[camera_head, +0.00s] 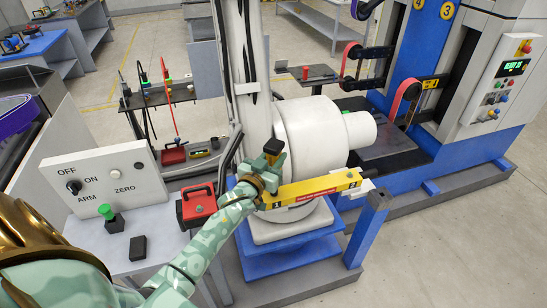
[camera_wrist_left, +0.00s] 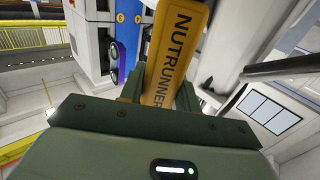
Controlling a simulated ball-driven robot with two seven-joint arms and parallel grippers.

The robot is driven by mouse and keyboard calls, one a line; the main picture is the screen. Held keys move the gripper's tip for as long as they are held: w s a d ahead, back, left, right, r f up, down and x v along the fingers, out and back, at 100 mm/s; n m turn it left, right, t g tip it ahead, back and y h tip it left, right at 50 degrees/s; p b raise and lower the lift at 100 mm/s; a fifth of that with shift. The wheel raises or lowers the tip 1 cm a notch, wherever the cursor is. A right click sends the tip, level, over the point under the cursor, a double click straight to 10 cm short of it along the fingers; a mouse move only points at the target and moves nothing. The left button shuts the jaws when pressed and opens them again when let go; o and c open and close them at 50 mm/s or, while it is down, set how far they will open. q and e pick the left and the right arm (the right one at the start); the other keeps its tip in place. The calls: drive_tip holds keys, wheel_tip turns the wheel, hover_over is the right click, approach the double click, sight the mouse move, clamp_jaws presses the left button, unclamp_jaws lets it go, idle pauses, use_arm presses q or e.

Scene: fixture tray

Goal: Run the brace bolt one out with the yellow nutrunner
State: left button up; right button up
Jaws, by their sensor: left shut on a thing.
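The yellow brace (camera_head: 318,187) runs across the front of the white machine body, with a "1" near its left end, a "2" near its right end and a red label between. My left gripper (camera_head: 270,158) is at the brace's left end, just above the "1". It is shut on the yellow nutrunner (camera_wrist_left: 172,60), whose lettered body stands between the fingers in the left wrist view. In the head view the gripper and wrist largely hide the tool. Bolt one cannot be made out, and I cannot tell if the tool touches it. My right gripper is not in view.
A white cylinder (camera_head: 308,135) stands close behind the gripper. A blue post (camera_head: 368,232) stands at the brace's right end. A control panel (camera_head: 105,186) with knobs and a red case (camera_head: 197,205) lie left of the arm. A blue machine (camera_head: 400,45) stands at the back right.

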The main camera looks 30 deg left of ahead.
sight(274, 144)
use_arm(q)
drive_tip(key=shift+s+d+f+p, duration=0.1)
drive_tip(key=shift+s+f+p, duration=0.05)
drive_tip(key=shift+f+p, duration=0.15)
idle(0.9)
drive_tip(key=r+p, duration=0.2)
drive_tip(key=shift+w+r+p, duration=0.2)
drive_tip(key=shift+p, duration=0.1)
wheel_tip(274, 144, up, 3)
drive_tip(key=shift+f+p, duration=0.2)
drive_tip(key=shift+p, duration=0.95)
drive_tip(key=shift+r+p, duration=0.85)
